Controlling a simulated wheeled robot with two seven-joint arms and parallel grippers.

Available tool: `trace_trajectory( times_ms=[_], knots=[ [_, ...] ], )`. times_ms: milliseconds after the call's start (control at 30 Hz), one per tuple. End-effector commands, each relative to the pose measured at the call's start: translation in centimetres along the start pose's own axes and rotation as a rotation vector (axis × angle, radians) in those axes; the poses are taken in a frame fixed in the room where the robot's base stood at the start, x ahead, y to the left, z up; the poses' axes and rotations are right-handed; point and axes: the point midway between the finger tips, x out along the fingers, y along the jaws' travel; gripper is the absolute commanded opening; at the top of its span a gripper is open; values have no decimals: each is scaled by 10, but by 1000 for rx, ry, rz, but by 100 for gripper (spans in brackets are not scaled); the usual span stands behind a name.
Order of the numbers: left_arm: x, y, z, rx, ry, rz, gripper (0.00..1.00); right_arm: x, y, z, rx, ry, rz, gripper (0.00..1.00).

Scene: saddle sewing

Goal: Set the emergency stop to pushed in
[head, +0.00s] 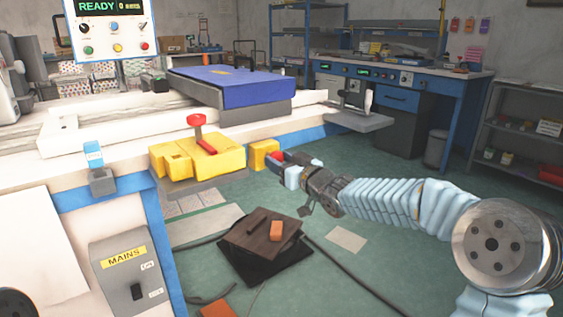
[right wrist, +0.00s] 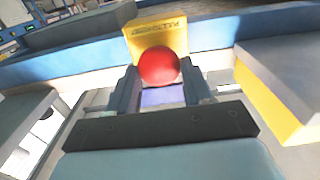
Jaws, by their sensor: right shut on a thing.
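The emergency stop is a red round knob (head: 277,157) on a small yellow box (head: 262,154) at the front edge of the machine table. In the right wrist view the red knob (right wrist: 159,67) sits between my fingertips, in front of the yellow box (right wrist: 158,33). My right gripper (head: 285,164) reaches in from the right and is shut on the knob. How far in the knob sits cannot be told, as the fingers hide its base. My left gripper is not in view.
A larger yellow block with a red lever (head: 205,145) stands left of the stop. A grey MAINS switch box (head: 127,275) is at lower left. A dark foot pedal (head: 262,235) and cables lie on the green floor. A blue workbench (head: 400,75) stands behind.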

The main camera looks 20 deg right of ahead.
Motion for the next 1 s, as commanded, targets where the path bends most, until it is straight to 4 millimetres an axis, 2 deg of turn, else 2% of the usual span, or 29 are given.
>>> trace_trajectory(
  times_ms=[33,133,367,567,600,733,1000],
  knots=[
    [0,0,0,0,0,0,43,0,0,0,0,0,0,14],
    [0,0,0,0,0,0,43,0,0,0,0,0,0,0],
    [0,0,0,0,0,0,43,12,0,0,0,0,-1,0],
    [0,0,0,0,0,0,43,12,0,-1,0,1,0,0],
    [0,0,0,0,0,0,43,12,0,-1,0,1,0,53],
    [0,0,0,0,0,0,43,12,0,0,0,1,0,72],
    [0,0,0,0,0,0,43,12,0,0,0,0,0,74]
  ],
)
